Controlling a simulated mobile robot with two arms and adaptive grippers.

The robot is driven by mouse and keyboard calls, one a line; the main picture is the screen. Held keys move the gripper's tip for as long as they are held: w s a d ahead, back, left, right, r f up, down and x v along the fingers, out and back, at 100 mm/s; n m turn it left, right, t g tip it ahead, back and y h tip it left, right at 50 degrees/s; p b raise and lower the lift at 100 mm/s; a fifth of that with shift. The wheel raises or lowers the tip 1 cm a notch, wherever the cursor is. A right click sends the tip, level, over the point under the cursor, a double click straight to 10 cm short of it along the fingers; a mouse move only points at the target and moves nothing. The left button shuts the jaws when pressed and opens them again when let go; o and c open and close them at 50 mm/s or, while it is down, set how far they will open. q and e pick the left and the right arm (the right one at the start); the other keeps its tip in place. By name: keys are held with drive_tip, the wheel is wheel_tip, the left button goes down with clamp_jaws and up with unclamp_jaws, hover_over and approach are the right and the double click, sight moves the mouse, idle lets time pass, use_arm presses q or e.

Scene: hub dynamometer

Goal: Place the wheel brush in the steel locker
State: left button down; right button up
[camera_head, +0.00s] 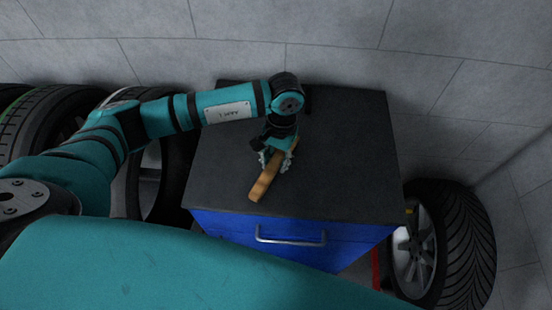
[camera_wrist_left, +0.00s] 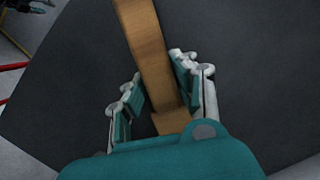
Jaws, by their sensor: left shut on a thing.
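The wheel brush (camera_head: 264,184) shows as a tan wooden piece over the dark top of a blue drawer cabinet (camera_head: 222,218). My left gripper (camera_head: 277,160) comes down from above and is shut on the brush. In the left wrist view the brush (camera_wrist_left: 146,45) runs between the two fingers of the gripper (camera_wrist_left: 160,95) and out past them. I cannot tell whether the brush touches the cabinet top. Its bristles do not show. My right gripper is not in view. I see nothing that I can tell is the steel locker.
Tyres (camera_head: 38,120) stand left of the cabinet, partly behind my left arm. A wheel with a tyre (camera_head: 462,245) stands at the cabinet's right. A grey block wall is close behind. The rest of the cabinet top is bare.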

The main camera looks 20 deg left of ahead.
sight(280, 155)
use_arm(q)
drive_tip(key=c, duration=1)
unclamp_jaws()
drive_tip(key=shift+f, duration=0.1)
drive_tip(key=shift+c, duration=0.2)
drive_tip(key=shift+r, duration=0.2)
drive_tip(key=shift+w+r, duration=0.15)
drive_tip(key=shift+r, duration=0.1)
wheel_tip(280, 155, up, 11)
drive_tip(key=w+b, duration=0.1)
drive_tip(key=b, duration=0.2)
drive_tip(key=shift+w+d+r, duration=0.15)
drive_tip(key=shift+w+d, duration=0.05)
drive_tip(key=shift+w, duration=0.05)
